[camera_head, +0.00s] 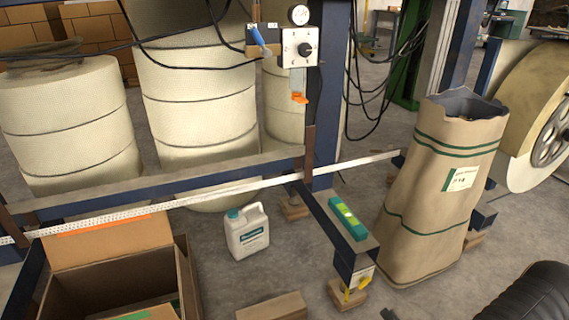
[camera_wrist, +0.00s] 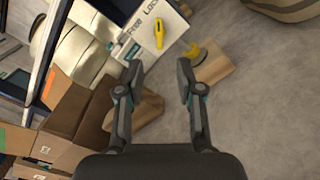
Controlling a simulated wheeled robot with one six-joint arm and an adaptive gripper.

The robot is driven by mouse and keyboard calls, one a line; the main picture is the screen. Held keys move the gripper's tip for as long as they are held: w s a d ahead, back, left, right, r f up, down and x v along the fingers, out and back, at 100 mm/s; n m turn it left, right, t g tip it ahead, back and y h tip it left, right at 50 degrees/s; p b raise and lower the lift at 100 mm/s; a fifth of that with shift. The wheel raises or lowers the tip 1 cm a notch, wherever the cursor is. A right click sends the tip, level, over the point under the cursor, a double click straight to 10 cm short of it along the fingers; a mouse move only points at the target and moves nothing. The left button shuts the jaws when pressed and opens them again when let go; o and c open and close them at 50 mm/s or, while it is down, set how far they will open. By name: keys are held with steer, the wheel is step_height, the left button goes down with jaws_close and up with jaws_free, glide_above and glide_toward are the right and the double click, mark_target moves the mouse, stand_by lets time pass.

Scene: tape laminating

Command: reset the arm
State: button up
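My gripper (camera_wrist: 159,75) shows in the wrist view with its two dark fingers spread apart. It is open, with nothing between the fingertips. Bare concrete floor and a wooden block (camera_wrist: 214,66) lie beyond the fingers. A dark rounded part at the lower right corner of the head view appears to be my arm. The fingers cannot be made out clearly in the head view.
A blue beam (camera_head: 335,225) bears a green level (camera_head: 347,220) and ends in a yellow-handled part (camera_head: 362,277). A paper sack (camera_head: 440,190), a white canister (camera_head: 247,232) and an open cardboard box (camera_head: 120,270) stand around it. Some floor between them is clear.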

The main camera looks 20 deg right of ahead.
steer(key=w+a+r+n+g+y+p, duration=0.1)
steer(key=w+a+r+n+g+y, duration=0.25)
steer(key=a+r+n+y, duration=0.4)
steer(key=w+a+r+n+g+y+p, duration=0.25)
steer(key=a+r+n+g+y, duration=0.2)
steer(key=r+n, duration=0.55)
steer(key=s+a+r+n+g+h+p, duration=0.1)
steer(key=s+a+r+n+g+h, duration=0.15)
steer(key=a+r+n+g, duration=0.4)
steer(key=s+a+r+n+g+h+p, duration=0.1)
steer(key=s+a+r+n+g+h, duration=0.2)
steer(key=a+r+n, duration=0.7)
steer(key=s+r+n+t+h+p, duration=0.3)
steer(key=r+n+h, duration=0.4)
steer(key=r, duration=0.8)
steer(key=shift+s+n+t+h, duration=0.45)
steer(key=shift+n+t, duration=0.6)
steer(key=shift+n, duration=0.65)
